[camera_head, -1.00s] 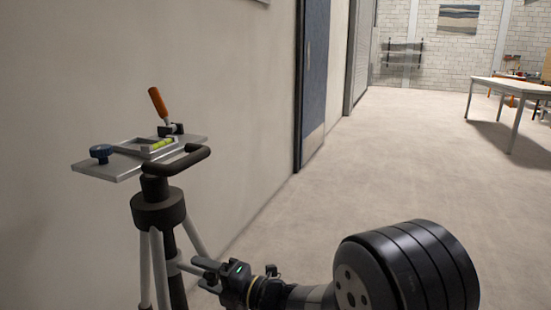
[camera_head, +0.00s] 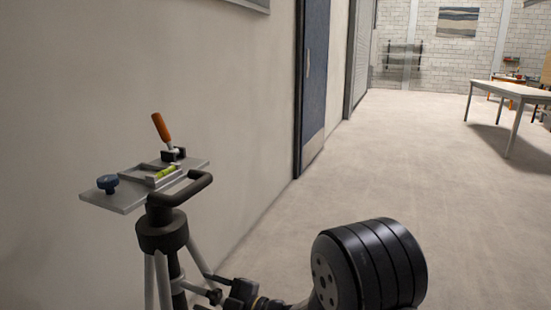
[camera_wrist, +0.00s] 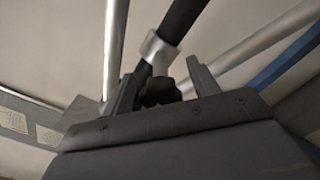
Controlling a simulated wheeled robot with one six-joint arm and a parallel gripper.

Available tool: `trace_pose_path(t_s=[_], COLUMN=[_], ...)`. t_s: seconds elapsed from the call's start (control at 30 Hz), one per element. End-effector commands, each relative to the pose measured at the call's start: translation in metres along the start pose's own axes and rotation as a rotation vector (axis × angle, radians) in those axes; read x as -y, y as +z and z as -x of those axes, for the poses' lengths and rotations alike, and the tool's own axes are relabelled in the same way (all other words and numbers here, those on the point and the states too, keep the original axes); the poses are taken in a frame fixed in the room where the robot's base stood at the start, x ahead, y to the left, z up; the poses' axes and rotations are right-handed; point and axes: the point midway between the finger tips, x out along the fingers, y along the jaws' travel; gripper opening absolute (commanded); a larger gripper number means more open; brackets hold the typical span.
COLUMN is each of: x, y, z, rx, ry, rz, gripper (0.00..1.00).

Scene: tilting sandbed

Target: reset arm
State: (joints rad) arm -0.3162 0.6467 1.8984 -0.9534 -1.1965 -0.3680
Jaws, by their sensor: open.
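My gripper (camera_head: 207,300) is low in the head view, beside the tripod's legs and below its head, partly cut off by the bottom edge. In the wrist view my gripper (camera_wrist: 162,88) is open, with its two fingers apart. The tripod's dark centre column and grey legs (camera_wrist: 238,50) show just beyond the fingers. A dark knob (camera_wrist: 158,92) appears between the fingers; I cannot tell whether anything touches it.
A plain wall (camera_head: 90,80) runs close behind the tripod on the left. A blue door (camera_head: 314,85) is further along it. The floor (camera_head: 400,150) to the right is open. A white table (camera_head: 510,92) stands at the far right.

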Motion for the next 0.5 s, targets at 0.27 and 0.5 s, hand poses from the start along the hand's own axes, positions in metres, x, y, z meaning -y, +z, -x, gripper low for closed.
trace_pose_path(t_s=[0.27, 0.5], x=[-0.0027, -0.0024], y=[-0.0029, -0.003], z=[0.0, -0.0001], rx=[0.002, 0.002], ry=[-0.002, -0.002], rz=[-0.181, -0.334], gripper=[0.57, 0.57])
